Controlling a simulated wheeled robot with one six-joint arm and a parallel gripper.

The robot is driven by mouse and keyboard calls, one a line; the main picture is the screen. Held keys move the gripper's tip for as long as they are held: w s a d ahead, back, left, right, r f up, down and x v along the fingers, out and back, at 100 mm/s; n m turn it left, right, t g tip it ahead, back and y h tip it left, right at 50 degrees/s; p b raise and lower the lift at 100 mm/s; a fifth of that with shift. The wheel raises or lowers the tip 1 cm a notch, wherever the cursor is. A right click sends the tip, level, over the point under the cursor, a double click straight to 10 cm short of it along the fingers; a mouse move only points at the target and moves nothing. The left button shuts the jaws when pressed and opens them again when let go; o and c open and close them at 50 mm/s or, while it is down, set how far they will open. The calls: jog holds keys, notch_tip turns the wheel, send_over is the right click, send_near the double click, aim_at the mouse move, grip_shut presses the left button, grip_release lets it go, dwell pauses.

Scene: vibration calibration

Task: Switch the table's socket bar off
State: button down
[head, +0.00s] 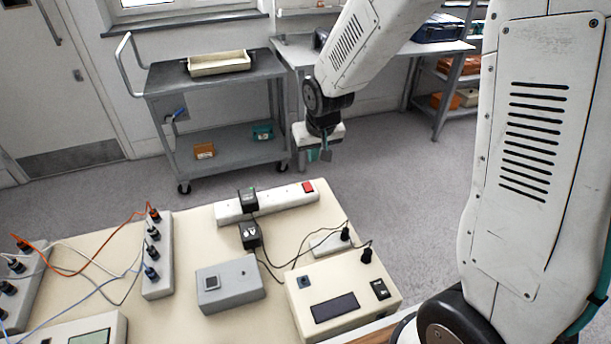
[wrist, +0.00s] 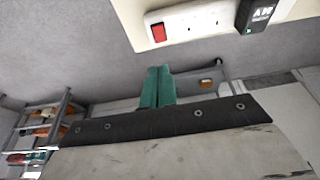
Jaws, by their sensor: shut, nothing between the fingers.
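The white socket bar (head: 280,199) lies along the far edge of the cream table (head: 190,240) in the head view. Its red rocker switch (head: 308,187) is at the bar's right end. In the wrist view the bar (wrist: 205,20) is at the top, with the red switch (wrist: 157,31) near its left end. My gripper (head: 326,156) is above and beyond the bar's right end in the head view, apart from it. In the wrist view its green fingers (wrist: 157,72) are shut together and empty, below the switch in the picture. Whether the switch is on cannot be told.
A black adapter (head: 248,200) is plugged into the bar; a green light shows on it in the wrist view (wrist: 258,12). Another adapter (head: 250,235), a grey box (head: 230,284) and a cream meter (head: 340,300) stand nearer. A grey trolley (head: 215,90) stands behind.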

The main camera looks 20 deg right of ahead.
aim_at(307, 183)
jog(key=shift+r, duration=0.85)
jog(key=x, duration=1.4)
jog(key=shift+s+f, duration=0.15)
jog(key=shift+s, duration=0.25)
